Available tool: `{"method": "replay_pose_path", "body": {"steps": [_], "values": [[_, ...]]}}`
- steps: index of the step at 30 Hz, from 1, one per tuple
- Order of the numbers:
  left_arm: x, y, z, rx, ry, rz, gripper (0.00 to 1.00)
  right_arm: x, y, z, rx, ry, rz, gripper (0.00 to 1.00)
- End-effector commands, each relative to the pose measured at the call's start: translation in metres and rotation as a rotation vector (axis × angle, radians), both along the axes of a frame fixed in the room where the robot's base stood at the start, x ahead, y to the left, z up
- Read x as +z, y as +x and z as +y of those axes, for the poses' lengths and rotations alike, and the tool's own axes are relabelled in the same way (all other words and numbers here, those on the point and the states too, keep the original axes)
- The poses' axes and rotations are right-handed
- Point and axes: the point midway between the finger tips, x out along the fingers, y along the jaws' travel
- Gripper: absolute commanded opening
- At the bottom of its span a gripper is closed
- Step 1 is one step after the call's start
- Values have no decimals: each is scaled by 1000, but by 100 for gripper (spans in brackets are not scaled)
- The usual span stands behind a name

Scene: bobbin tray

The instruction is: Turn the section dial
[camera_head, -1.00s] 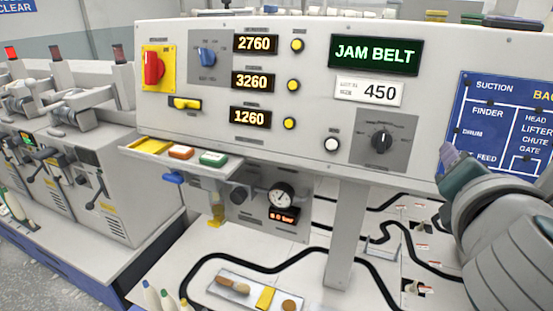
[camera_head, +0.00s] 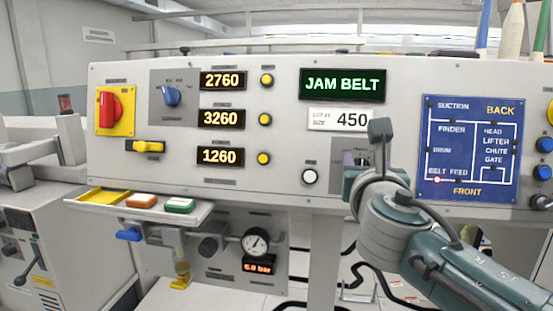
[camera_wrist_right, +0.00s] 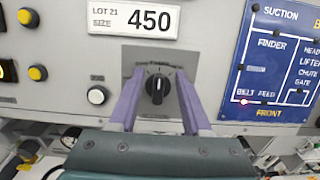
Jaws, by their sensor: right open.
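The black section dial (camera_wrist_right: 157,84) sits on a grey plate (camera_wrist_right: 130,56) below the "450" label in the right wrist view. Its pointer stands about upright; its small lettering is too blurred to read. My right gripper (camera_wrist_right: 160,72) is open, with one purple finger on each side of the dial. A gap shows between the knob and each finger; I cannot tell the depth. In the head view my right gripper (camera_head: 357,160) and wrist hide most of the dial. My left gripper is not in view.
A green "JAM BELT" display (camera_head: 342,84) is above. A blue section diagram (camera_head: 470,180) to the right has a red light at "BELT FEED". A white button (camera_head: 310,177) is close left of the dial plate. A red switch (camera_head: 110,110) and blue knob (camera_head: 171,95) are far left.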

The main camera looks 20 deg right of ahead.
Motion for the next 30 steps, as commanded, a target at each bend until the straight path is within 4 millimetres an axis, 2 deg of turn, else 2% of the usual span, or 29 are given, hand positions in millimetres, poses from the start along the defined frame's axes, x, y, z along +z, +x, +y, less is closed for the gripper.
{"method": "replay_pose_path", "body": {"steps": [9, 22, 30], "values": [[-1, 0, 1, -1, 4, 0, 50, 0, 3, -2, 0, 0, 0, 49], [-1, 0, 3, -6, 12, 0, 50, 0, 3, -2, 0, 0, 0, 2], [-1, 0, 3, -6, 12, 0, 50, 0, 3, -2, 0, 1, -1, 0]]}}
